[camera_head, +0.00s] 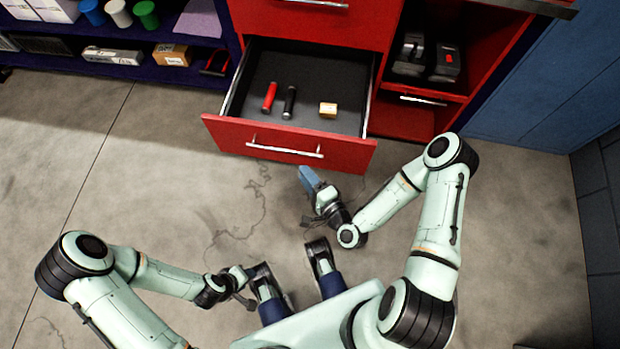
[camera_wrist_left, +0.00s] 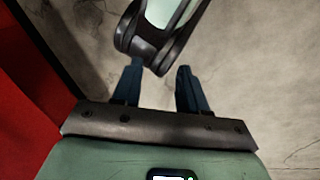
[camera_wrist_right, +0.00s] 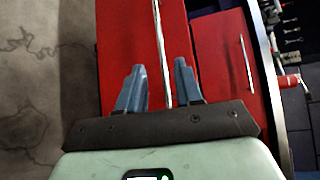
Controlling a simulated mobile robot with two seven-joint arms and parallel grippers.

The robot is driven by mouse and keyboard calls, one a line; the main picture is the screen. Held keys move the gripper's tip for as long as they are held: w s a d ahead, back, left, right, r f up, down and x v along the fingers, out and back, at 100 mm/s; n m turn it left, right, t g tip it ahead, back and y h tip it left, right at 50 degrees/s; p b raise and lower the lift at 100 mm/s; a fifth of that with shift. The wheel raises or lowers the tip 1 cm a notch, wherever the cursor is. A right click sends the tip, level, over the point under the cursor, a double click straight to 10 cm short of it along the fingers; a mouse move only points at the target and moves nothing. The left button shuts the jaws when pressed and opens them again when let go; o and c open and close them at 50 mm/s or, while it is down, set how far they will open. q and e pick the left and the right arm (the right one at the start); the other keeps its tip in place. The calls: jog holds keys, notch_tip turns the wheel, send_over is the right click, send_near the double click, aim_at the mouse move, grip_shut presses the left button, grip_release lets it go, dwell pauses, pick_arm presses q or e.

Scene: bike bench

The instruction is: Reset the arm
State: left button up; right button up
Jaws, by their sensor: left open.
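My right gripper (camera_head: 310,178) is in front of the open red drawer (camera_head: 225,134), apart from it. In the right wrist view its blue fingers (camera_wrist_right: 158,85) are spread and empty. A drawer handle shows beyond the gap between them. My left arm is low at the left in the head view, and its fingers are hard to make out there. In the left wrist view the left gripper (camera_wrist_left: 157,88) is open and empty above the floor. A pale green and black part of my own body shows close beyond its fingertips.
The drawer holds a red grip (camera_head: 269,97), a black grip (camera_head: 289,102) and a small yellowish box (camera_head: 328,110). A shelf unit (camera_head: 180,80) stands at the back left, and a blue cabinet (camera_head: 545,95) at the right. The concrete floor (camera_head: 130,170) at the left is clear.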

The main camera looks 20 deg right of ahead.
pick_arm(q)
jog(key=shift+s, duration=0.1)
pick_arm(e)
jog(key=shift+s+d, duration=0.15)
jog(key=shift+s, duration=0.45)
jog(key=s+a+f+n+g+y+p, duration=0.2)
jog(key=s+a+n+g+p, duration=0.3)
jog(key=s+n+g+p, duration=0.45)
pick_arm(q)
jog(key=s+d+r+g+p, duration=0.1)
jog(key=r+p, duration=0.5)
jog(key=r, duration=0.9)
jog(key=shift+s+d+r+g+h, duration=0.35)
jog(key=shift+s+g, duration=0.15)
jog(key=shift+s, duration=0.6)
pick_arm(e)
jog(key=s+d+r+n+g, duration=0.1)
jog(key=s+n+g, duration=0.1)
jog(key=s, duration=0.3)
jog(key=s+d+r+n+g+h, duration=0.1)
jog(key=s+d+r+n+g, duration=0.1)
jog(key=s+g, duration=0.3)
jog(key=shift+h, duration=0.3)
